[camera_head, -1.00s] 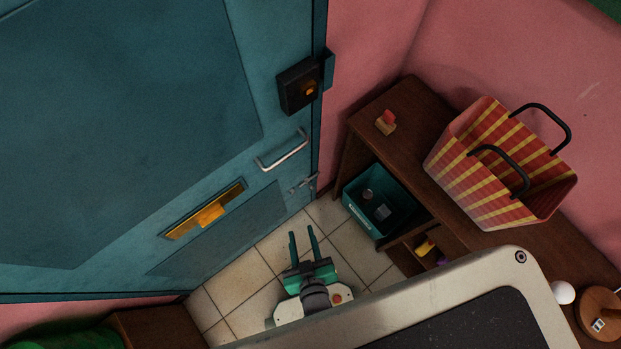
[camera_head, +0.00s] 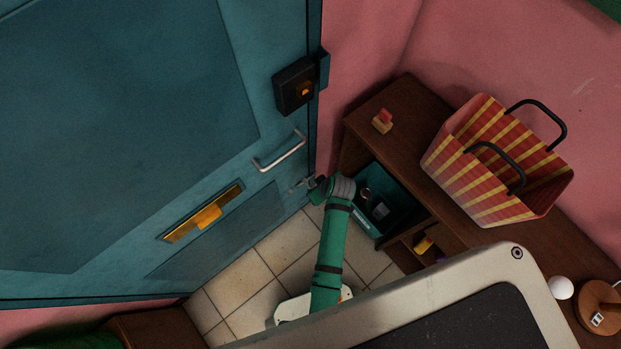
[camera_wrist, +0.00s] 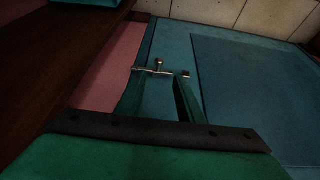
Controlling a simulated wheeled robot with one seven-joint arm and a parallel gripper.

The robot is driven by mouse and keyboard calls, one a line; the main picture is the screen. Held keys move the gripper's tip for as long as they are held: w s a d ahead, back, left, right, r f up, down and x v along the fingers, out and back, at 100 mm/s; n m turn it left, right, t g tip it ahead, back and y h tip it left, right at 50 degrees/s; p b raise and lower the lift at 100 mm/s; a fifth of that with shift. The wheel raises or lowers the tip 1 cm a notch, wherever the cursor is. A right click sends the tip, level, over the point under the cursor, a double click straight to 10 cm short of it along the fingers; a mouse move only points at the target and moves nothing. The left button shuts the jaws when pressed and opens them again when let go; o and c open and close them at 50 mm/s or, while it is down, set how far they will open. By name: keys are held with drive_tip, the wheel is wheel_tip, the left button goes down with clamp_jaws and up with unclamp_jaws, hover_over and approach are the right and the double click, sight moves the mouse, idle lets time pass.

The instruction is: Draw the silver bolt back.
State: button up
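The silver bolt (camera_head: 300,185) is low on the teal door (camera_head: 130,120), near its right edge and below the handle. In the wrist view the bolt (camera_wrist: 160,71) is a thin horizontal rod with a small upright knob and end pieces. My gripper (camera_wrist: 159,84) is open, its two teal fingers apart, with the bolt's knob showing between and just beyond the tips. I cannot tell whether either finger touches the rod. In the head view my arm ends beside the bolt, and the fingers are mostly hidden.
A silver pull handle (camera_head: 280,151), a black lock box (camera_head: 293,86) and a brass mail slot (camera_head: 203,214) are on the door. A brown shelf (camera_head: 385,105) with a striped bag (camera_head: 495,175) and a teal bin (camera_head: 370,240) stands close to the arm's right.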

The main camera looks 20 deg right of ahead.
sight(309, 187)
drive_tip(key=x, duration=1.1)
drive_tip(key=shift+w+r, duration=0.1)
drive_tip(key=shift+w, duration=0.2)
drive_tip(key=shift+s, duration=0.1)
drive_tip(key=shift+c, duration=0.6)
